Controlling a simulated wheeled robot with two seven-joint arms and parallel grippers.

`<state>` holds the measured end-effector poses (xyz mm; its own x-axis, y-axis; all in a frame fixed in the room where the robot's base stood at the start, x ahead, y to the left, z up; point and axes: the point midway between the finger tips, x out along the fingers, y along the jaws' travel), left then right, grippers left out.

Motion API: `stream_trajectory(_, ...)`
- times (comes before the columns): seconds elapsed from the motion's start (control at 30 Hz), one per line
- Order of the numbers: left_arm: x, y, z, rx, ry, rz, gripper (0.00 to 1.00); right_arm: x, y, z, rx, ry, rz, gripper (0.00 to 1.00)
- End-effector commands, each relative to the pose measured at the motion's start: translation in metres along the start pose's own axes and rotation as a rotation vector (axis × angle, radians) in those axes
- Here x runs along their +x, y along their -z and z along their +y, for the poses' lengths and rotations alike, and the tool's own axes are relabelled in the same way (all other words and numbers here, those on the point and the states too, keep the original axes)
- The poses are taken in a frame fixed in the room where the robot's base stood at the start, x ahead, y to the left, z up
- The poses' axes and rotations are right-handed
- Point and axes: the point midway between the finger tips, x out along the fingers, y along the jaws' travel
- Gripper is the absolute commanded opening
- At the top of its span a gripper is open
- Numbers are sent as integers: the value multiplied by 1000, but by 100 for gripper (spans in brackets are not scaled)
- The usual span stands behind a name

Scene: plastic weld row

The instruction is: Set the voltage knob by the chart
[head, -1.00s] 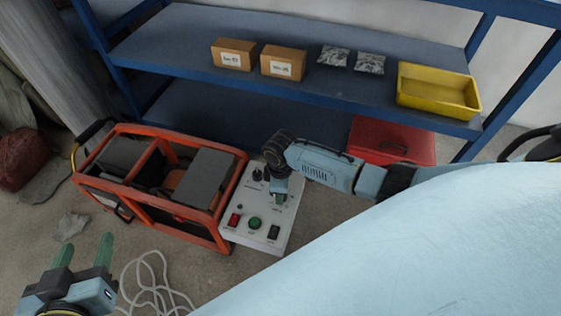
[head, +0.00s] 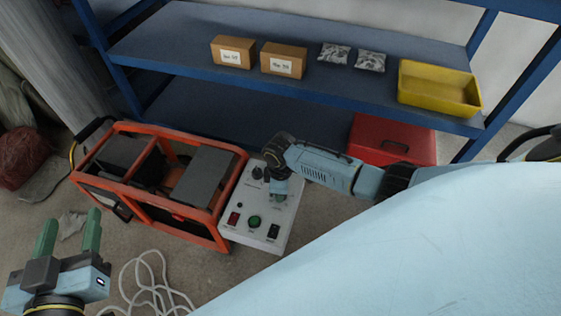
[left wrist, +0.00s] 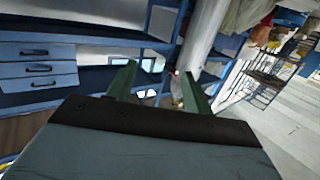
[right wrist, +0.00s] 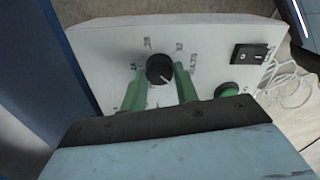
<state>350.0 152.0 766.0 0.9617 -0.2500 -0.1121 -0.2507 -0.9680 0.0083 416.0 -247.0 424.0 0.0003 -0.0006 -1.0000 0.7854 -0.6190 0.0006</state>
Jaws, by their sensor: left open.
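A white control panel (head: 245,222) stands beside an orange-framed machine. My right gripper (head: 278,198) is over its upper right part, pointing down. In the right wrist view, a round black knob (right wrist: 160,68) with a white pointer line and printed marks around it sits between the green fingertips of my right gripper (right wrist: 159,76). The fingers appear to touch both its sides. No chart is recognisable.
The panel also has a red switch (head: 234,219), a green button (head: 254,221) and a black switch (head: 273,231). The orange-framed machine (head: 224,226) adjoins it on the left. A blue shelf (head: 200,75) and a red box (head: 375,141) stand behind. A white cable (head: 150,268) lies on the floor.

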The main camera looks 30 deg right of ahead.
Motion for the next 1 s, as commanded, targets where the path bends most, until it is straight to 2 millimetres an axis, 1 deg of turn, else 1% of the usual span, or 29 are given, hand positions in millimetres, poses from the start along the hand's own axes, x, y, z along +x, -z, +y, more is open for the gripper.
stream_trajectory(0.03, 0, 0, 0, 0, 0, 0, 51, 0, 0, 0, 0, 0, 0, 9)
stream_trajectory(0.07, 0, 0, 0, 0, 0, 0, 51, 0, 0, 0, 0, 0, 0, 7)
stream_trajectory(0.27, 0, -2, 0, 0, 1, -19, 51, 0, 0, 0, 10, 1, 0, 7)
stream_trajectory(0.47, -6, -27, -5, 1, 13, -174, 51, -2, 0, 0, 55, 1, 1, 7)
stream_trajectory(0.57, -14, -45, -10, 2, 24, -291, 51, -2, 0, 0, 96, 2, -1, 7)
stream_trajectory(0.67, -26, -66, -14, 2, 37, -435, 51, -2, 1, -1, 146, 3, 1, 7)
stream_trajectory(0.77, -44, -88, -19, 0, 51, -594, 51, -3, 0, 0, 203, 2, -1, 7)
stream_trajectory(0.9, -74, -114, -26, -7, 71, -810, 51, -2, 0, -1, 286, 3, 0, 7)
stream_trajectory(1.0, -98, -128, -29, -13, 84, -957, 51, -2, 0, 0, 349, 3, 0, 7)
